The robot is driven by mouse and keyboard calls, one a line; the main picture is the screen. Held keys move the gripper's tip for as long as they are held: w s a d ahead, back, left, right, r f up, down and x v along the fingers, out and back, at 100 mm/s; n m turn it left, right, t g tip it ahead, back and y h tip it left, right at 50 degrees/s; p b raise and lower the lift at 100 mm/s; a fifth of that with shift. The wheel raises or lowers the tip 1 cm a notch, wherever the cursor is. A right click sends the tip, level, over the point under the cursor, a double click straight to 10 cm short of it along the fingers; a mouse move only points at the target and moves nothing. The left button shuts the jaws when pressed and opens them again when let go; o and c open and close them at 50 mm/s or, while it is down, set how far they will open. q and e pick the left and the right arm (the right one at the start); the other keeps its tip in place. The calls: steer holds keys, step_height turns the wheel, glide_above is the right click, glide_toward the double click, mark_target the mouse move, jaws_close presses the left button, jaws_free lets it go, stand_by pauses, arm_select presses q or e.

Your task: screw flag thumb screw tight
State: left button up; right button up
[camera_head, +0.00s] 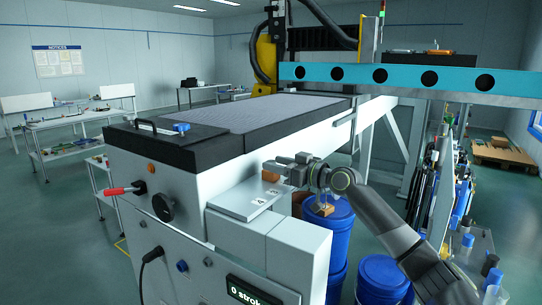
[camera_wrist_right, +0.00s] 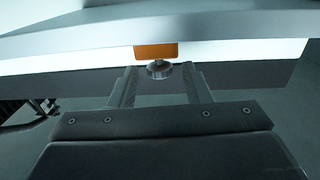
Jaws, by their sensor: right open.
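In the right wrist view an orange block (camera_wrist_right: 155,51) shows under a pale plate edge. A round metal knob (camera_wrist_right: 159,70), which looks like the flag thumb screw, sits just below it. My right gripper (camera_wrist_right: 160,84) is open, with one finger on each side of the knob and gaps showing between. How deep the knob sits between the fingers is hard to tell. In the head view my right gripper (camera_head: 273,168) is at the machine's side, beside an orange-brown block (camera_head: 270,177) above the numbered grey plate (camera_head: 250,199). The knob cannot be made out there. My left gripper is not in view.
The white machine (camera_head: 190,188) with a black top edge fills the middle. A display (camera_head: 253,292) reading "0 strok" is at its front. A red-handled lever (camera_head: 125,190) juts out at left. Blue drums (camera_head: 328,232) stand below my right arm. A teal beam (camera_head: 420,78) crosses behind.

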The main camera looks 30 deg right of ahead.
steer(key=shift+x, duration=1.35)
steer(key=shift+s, duration=0.1)
steer(key=shift+p, duration=0.3)
steer(key=c, duration=0.9)
steer(key=m+h+p, duration=0.1)
steer(key=h+p, duration=0.1)
steer(key=p, duration=0.4)
steer(key=m+t+h+p, duration=0.1)
steer(key=m+h+p, duration=0.1)
steer(key=p, duration=0.5)
steer(key=shift+r+h, duration=0.1)
steer(key=shift+h, duration=0.3)
steer(key=shift+c, duration=0.2)
steer(key=m+h+p, duration=0.1)
steer(key=h+p, duration=0.1)
steer(key=p, duration=0.1)
steer(key=shift+m+p, duration=0.3)
